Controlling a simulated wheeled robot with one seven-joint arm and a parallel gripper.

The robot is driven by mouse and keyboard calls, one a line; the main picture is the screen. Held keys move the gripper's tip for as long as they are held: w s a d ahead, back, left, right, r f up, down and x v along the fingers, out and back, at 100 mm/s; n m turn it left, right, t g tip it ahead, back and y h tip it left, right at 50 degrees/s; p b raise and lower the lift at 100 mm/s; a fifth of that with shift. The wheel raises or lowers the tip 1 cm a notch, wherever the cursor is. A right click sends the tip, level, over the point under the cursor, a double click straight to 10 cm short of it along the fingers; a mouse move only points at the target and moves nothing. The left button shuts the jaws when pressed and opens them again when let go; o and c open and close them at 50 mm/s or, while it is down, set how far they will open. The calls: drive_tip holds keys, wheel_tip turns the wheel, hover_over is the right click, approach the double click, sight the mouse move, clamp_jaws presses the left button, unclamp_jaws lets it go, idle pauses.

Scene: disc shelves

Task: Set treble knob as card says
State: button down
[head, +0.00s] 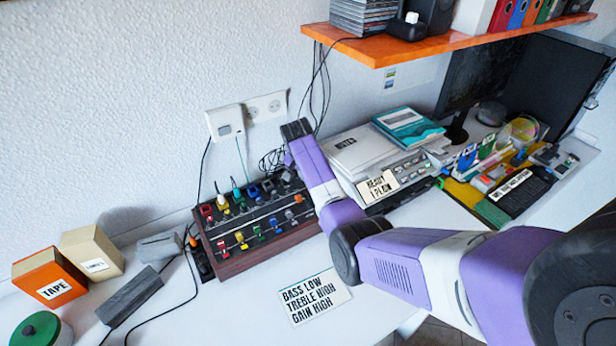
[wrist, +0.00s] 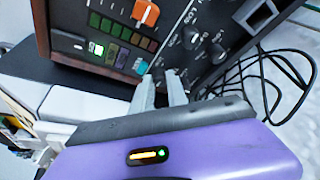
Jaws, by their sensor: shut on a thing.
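The white card (head: 315,296) lies on the desk and reads "BASS LOW, TREBLE HIGH, GAIN HIGH". The dark mixer box (head: 282,241) with wooden sides carries rows of coloured knobs. My gripper (wrist: 160,82) is at the panel in the wrist view, its two pale fingers shut on a small knob, mostly hidden between the tips. A teal knob (wrist: 140,66) is just left of the fingertips, and an orange knob (wrist: 146,13) is further up. Knob labels are too small to read, so I cannot tell which is treble. My arm hides the fingers in the head view.
An orange TAPE box (head: 53,278), a tan box (head: 92,252) and grey blocks (head: 130,296) stand left of the mixer. A grey device (head: 364,152) with books is behind my arm. Loose black cables (wrist: 270,75) lie beside the panel. An orange shelf (head: 440,45) hangs above.

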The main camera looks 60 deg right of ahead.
drive_tip(key=c, duration=1.6)
unclamp_jaws()
drive_tip(key=shift+v, duration=3.9)
